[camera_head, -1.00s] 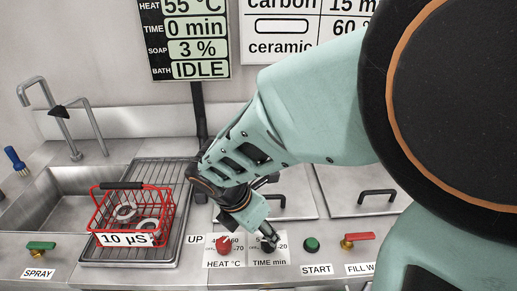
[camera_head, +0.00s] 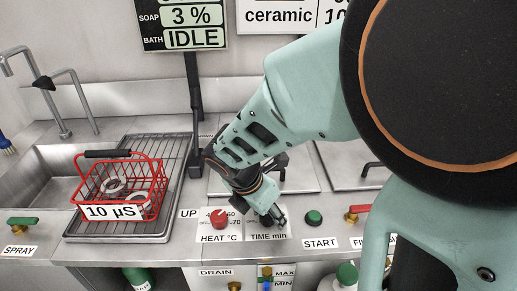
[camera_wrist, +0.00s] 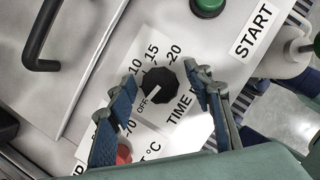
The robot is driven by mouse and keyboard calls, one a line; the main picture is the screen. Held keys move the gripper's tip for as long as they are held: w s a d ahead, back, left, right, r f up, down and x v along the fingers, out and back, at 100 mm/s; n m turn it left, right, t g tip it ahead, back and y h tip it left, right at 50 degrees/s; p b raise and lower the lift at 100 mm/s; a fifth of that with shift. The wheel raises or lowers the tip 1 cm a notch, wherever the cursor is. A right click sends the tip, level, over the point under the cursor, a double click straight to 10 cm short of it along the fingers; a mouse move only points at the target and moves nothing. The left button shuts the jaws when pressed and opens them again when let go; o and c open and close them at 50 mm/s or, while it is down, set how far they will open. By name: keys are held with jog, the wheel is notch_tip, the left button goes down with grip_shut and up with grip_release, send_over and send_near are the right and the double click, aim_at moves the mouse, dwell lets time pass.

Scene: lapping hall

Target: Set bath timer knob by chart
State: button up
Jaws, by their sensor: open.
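The black timer knob (camera_wrist: 159,84) sits on the TIME min plate, with marks OFF, 10, 15 and 20 legible around it. Its white pointer line aims toward OFF in the wrist view. My gripper (camera_wrist: 166,82) is open, with one blue-padded finger on each side of the knob; I cannot tell whether either touches it. In the head view my gripper (camera_head: 270,214) reaches down over the timer plate and hides most of the knob. The display (camera_head: 182,25) reads SOAP 3 %, BATH IDLE.
The red HEAT knob (camera_head: 219,218) is close left of the timer, and the green START button (camera_head: 314,217) is right. A red basket (camera_head: 121,190) with rings and a 10 µS tag stands on the drain rack. Lid handles lie behind the panel.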

jog(key=c, duration=1.2)
jog(key=shift+o, duration=0.2)
